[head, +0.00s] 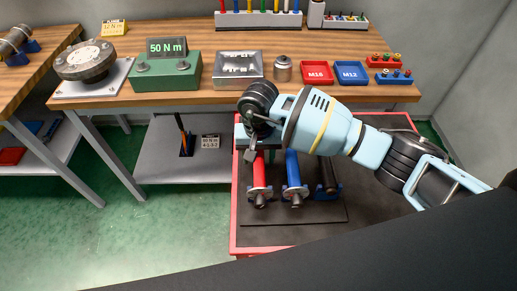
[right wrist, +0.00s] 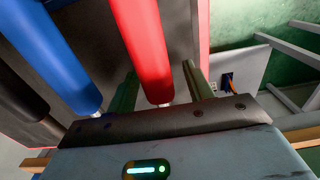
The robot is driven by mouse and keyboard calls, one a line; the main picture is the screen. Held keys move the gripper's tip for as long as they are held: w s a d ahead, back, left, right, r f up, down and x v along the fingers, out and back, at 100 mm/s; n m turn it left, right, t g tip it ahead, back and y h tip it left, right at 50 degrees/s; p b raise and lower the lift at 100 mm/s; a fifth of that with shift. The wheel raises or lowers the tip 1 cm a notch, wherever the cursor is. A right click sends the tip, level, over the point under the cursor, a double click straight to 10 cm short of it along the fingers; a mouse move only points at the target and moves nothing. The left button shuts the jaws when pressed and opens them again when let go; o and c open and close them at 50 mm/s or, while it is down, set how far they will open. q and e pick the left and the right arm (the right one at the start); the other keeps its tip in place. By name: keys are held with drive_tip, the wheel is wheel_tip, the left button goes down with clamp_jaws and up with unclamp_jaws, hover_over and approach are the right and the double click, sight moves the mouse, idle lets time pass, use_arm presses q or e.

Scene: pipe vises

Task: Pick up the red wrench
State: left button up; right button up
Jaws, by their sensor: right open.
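The red wrench (head: 260,174) lies on the dark top of a red-edged cart, leftmost of three wrenches side by side in the head view. Its near end rests in a small blue holder. In the right wrist view the red wrench (right wrist: 145,45) runs down between the two fingers of my right gripper (right wrist: 160,88). Those fingers are apart, one on each side of it; I cannot tell whether either touches it. In the head view my right gripper (head: 250,150) is at the wrench's far end, which it partly hides. My left gripper is not in view.
The blue wrench (head: 292,170) lies close to the right of the red one, and a black wrench (head: 327,174) lies beyond it. The workbench (head: 210,95) stands behind the cart (head: 290,236) with a green box (head: 165,75) and trays. The cart's front area is clear.

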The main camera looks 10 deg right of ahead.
clamp_jaws()
drive_tip(key=shift+r, duration=0.1)
idle(0.3)
drive_tip(key=shift+w+r, duration=0.1)
drive_tip(key=shift+r, duration=0.1)
wheel_tip(320, 180, up, 3)
drive_tip(key=shift+r, duration=0.1)
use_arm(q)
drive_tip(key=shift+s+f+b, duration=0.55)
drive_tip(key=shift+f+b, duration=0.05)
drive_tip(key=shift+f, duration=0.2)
use_arm(e)
drive_tip(key=s+a, duration=0.3)
drive_tip(key=s, duration=0.4)
drive_tip(key=s+a+r, duration=0.1)
drive_tip(key=s+a, duration=0.3)
drive_tip(key=s, duration=0.3)
drive_tip(key=shift+s+r, duration=0.15)
drive_tip(key=shift+s, duration=0.1)
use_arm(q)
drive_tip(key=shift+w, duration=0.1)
use_arm(e)
drive_tip(key=shift+r, duration=0.15)
